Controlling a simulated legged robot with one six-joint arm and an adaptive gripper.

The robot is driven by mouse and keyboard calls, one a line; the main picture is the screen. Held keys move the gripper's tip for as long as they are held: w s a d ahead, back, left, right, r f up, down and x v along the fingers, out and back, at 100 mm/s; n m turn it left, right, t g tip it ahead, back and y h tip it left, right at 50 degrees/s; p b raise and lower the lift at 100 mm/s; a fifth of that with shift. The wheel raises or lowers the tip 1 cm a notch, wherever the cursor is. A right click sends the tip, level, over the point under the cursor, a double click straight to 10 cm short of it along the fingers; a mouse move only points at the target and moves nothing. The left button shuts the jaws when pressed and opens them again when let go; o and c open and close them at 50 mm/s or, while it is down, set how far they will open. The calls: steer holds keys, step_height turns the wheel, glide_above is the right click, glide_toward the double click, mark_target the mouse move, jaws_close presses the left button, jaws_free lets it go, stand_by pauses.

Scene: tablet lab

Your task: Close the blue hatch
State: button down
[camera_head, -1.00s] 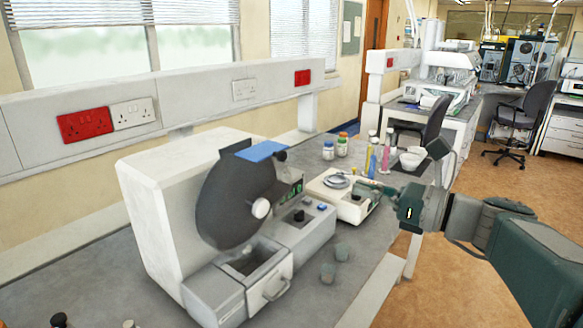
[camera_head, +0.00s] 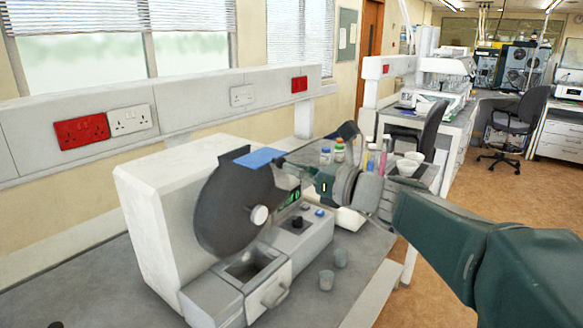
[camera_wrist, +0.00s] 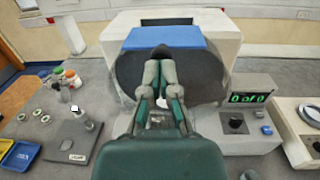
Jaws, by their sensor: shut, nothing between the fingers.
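The blue hatch (camera_head: 260,157) is a flat blue panel at the top of the dark round disc (camera_head: 232,205) on the white machine (camera_head: 150,205). In the wrist view the blue hatch (camera_wrist: 165,38) lies across the top of the disc, just beyond my fingertips. My gripper (camera_head: 284,160) is to the right of the hatch in the head view, with its fingers pointing toward it. In the wrist view my gripper (camera_wrist: 161,54) has its fingertips together and empty, at the hatch's near edge. I cannot tell whether they touch it.
An open drawer (camera_head: 272,292) projects from the machine's front. A display unit (camera_wrist: 250,100) stands right of the disc. Bottles (camera_wrist: 67,77) and a blue tray (camera_wrist: 19,155) are on the left in the wrist view.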

mark_target(272, 158)
steer(key=shift+w, duration=0.2)
steer(key=shift+a, duration=0.1)
steer(key=x, duration=0.5)
steer(key=shift+w+a, duration=0.1)
steer(key=shift+w, duration=0.1)
steer(key=shift+r, duration=0.1)
